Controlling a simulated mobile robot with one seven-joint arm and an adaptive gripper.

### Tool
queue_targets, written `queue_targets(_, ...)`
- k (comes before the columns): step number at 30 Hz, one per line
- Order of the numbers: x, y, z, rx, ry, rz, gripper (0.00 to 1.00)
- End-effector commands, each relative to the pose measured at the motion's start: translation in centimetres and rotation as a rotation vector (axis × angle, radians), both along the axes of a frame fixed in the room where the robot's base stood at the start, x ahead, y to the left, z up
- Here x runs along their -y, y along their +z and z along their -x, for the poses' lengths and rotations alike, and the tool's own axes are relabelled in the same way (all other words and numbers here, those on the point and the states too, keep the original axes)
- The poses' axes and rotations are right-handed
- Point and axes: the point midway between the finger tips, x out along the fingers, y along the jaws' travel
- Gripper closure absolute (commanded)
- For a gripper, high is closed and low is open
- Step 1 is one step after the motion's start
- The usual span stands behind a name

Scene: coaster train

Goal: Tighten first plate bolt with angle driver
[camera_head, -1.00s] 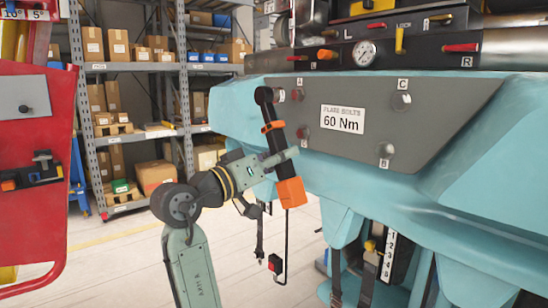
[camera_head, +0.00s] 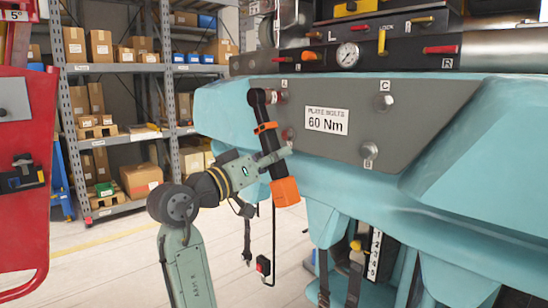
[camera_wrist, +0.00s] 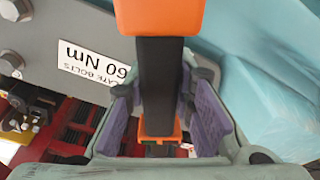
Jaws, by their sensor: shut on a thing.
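The angle driver (camera_head: 272,160) has a black body, an orange collar and an orange end block. My gripper (camera_head: 274,158) is shut around its body, and the driver stands tilted, head up. In the wrist view my gripper's pads (camera_wrist: 166,112) lie on both sides of the driver's black body (camera_wrist: 160,75). The driver's head (camera_head: 258,97) is at the left end of the grey plate (camera_head: 340,150), beside the bolt by label A (camera_head: 283,97). I cannot tell whether they touch. Bolts C (camera_head: 383,103) and B (camera_head: 369,150) are farther right on the plate.
The plate's label (camera_head: 327,121) reads 60 Nm. A gauge (camera_head: 348,54) and coloured levers are above the teal body (camera_head: 440,190). A red stand (camera_head: 25,200) is at left and shelves with boxes (camera_head: 102,90) are behind. A cable hangs below the driver.

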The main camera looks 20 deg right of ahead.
Motion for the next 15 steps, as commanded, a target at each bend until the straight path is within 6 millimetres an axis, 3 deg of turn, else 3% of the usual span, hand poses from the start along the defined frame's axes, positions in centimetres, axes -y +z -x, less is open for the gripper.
queue_targets(15, 1.2, 0.4, -0.4, 0.006, 0.003, 0.006, 1.00)
